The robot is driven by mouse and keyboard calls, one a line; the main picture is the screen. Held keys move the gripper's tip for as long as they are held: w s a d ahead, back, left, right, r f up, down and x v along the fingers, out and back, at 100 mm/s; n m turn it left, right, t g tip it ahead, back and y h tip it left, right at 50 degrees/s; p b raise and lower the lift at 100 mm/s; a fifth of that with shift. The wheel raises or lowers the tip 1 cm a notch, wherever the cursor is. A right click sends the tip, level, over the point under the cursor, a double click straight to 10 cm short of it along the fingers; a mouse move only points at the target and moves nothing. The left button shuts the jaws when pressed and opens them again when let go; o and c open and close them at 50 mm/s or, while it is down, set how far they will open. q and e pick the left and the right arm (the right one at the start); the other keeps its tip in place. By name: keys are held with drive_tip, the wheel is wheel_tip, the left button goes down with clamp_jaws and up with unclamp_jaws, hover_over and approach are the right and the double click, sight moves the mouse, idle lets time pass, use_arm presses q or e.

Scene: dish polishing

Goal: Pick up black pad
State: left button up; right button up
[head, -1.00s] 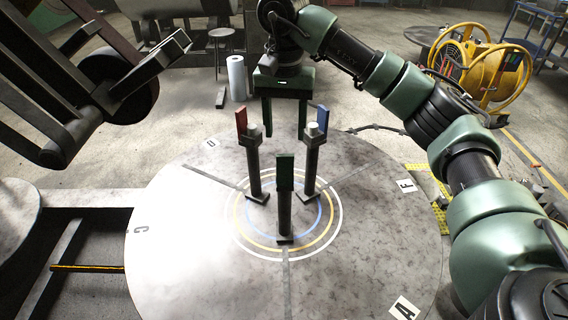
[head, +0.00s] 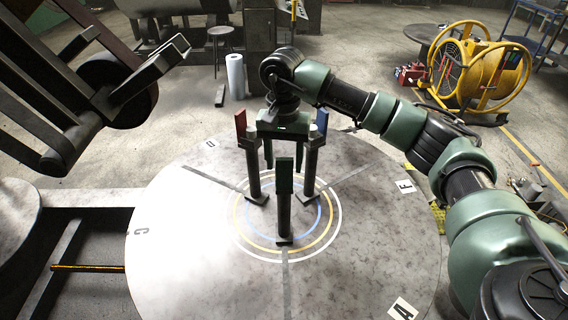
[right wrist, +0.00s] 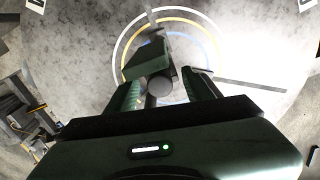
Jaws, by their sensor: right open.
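No pad is plainly black. A dark green, almost black upright plate (head: 284,172) tops the front post (head: 285,215) at the centre of the round table. In the right wrist view, a dark green plate (right wrist: 148,55) stands just past my fingertips, with a small round grey piece (right wrist: 160,84) beside it, between the fingers. My right gripper (head: 284,155) is open, fingers pointing down, behind the front post and between the two rear posts in the head view. It also shows in the right wrist view (right wrist: 165,82). Contact cannot be told. My left gripper is not clearly in view.
A red plate (head: 241,122) and a blue plate (head: 321,121) top the rear posts, close on either side of my right gripper. The round table (head: 190,260) is otherwise clear. A grey metal frame (head: 60,90) fills the upper left. A yellow reel (head: 495,75) stands far right.

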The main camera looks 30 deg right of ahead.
drive_tip(key=shift+s, duration=0.1)
clamp_jaws()
drive_tip(key=shift+r, duration=0.15)
